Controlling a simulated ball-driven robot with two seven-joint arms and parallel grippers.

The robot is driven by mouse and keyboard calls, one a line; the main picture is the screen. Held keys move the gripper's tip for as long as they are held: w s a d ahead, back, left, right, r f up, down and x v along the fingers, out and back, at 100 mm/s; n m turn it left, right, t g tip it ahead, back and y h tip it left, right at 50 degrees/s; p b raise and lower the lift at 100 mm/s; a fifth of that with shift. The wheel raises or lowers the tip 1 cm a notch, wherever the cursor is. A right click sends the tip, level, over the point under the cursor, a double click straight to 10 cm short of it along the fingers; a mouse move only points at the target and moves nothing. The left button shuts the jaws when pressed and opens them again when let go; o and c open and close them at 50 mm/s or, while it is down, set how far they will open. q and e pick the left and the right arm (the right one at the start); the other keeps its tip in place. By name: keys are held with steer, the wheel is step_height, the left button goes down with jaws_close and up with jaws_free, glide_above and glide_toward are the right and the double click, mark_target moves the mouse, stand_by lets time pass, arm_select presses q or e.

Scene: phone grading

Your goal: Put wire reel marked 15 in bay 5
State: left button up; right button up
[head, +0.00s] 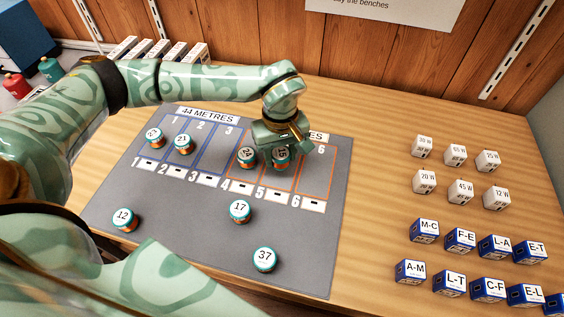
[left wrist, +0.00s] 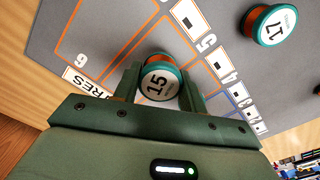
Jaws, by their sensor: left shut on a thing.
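The wire reel marked 15 (head: 281,155) is copper-coloured with teal flanges and a white top label. My left gripper (head: 277,150) is shut on it, over bay 5 (head: 268,179) of the grey mat. In the left wrist view the reel (left wrist: 158,86) sits between the two fingers, its number facing the camera, inside or just above the orange-outlined bay beside the printed 5. Whether its base touches the mat I cannot tell. The reel marked 24 (head: 247,156) stands close by on the left, in bay 4. My right gripper is not in view.
Reels 21 (head: 183,142) and another (head: 154,137) stand in bays 2 and 1. Reels 12 (head: 124,219), 17 (head: 240,210) and 37 (head: 264,259) stand on the mat's front part (head: 185,235). White boxes (head: 456,155) and blue boxes (head: 460,237) are at right. Bay 6 (head: 315,178) is clear.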

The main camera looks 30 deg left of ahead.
mark_target(280, 160)
arm_select(q)
steer(key=shift+w+a+f, duration=0.25)
steer(key=shift+w+f, duration=0.1)
steer(key=shift+f, duration=0.2)
step_height(280, 160, down, 3)
steer(key=shift+w+f+b, duration=0.1)
steer(key=shift+f+b, duration=0.1)
steer(key=shift+b, duration=0.8)
steer(key=shift+r, duration=0.15)
steer(key=o, duration=1)
steer(key=shift+c, duration=0.2)
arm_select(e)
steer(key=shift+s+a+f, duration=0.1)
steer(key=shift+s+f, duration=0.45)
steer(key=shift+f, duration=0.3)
arm_select(q)
steer(key=shift+r, duration=0.15)
step_height(280, 160, up, 12)
steer(key=p, duration=0.4)
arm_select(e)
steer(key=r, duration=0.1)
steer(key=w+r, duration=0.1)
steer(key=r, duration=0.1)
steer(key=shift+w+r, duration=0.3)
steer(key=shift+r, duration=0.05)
